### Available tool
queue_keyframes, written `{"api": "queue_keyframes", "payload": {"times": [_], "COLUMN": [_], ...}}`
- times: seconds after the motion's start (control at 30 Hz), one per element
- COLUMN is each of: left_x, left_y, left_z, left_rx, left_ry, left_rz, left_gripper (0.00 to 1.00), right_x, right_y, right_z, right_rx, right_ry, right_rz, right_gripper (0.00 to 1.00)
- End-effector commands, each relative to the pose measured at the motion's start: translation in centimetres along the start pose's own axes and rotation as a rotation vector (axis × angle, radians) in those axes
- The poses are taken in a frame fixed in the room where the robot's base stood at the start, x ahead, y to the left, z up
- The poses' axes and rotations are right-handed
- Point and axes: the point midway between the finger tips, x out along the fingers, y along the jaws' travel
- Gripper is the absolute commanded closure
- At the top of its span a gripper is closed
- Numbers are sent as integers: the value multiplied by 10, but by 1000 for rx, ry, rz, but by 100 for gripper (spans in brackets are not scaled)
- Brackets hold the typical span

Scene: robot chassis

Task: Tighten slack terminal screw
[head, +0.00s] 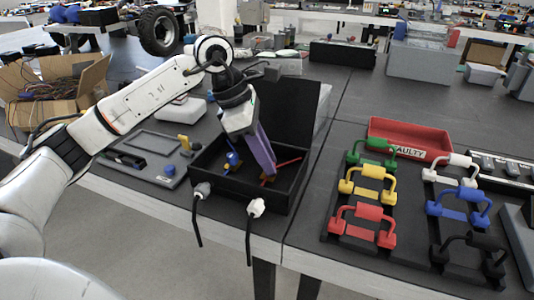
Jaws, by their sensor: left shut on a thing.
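An open black box (204,166) with a raised lid (290,108) stands near the front edge of the table. Two cables with plugs hang from its front, a grey plug (201,190) and a white plug (256,207). Inside it are a blue knob-like part (233,159) and a red rod (288,162). My left gripper (267,172) reaches down into the box, its long purple-grey end tilted. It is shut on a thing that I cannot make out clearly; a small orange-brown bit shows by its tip. No terminal screw can be made out. My right gripper is not in view.
A grey panel (148,172) lies left of the box. A red tray marked "FAULTY" (405,140) and several coloured handled parts, such as a red one (362,224), lie to the right. A cardboard box (60,107) of wires is at left. Table between the box and coloured parts is clear.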

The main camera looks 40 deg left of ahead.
Motion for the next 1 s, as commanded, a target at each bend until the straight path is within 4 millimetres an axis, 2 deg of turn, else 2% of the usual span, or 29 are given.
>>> {"api": "queue_keyframes", "payload": {"times": [0.3,0.8,0.83,0.93,1.0], "left_x": [-1,-1,-1,0,0], "left_y": [1,1,1,1,1], "left_z": [0,0,0,0,0], "left_rx": [100,118,118,118,117], "left_ry": [0,1,1,1,1], "left_rz": [-39,-46,-46,-46,-46], "left_gripper": [100,100,78,61,61], "right_x": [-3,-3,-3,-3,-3], "right_y": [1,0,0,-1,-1], "right_z": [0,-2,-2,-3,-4], "right_rx": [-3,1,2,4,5], "right_ry": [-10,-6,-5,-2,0], "right_rz": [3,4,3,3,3], "right_gripper": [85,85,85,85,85]}}
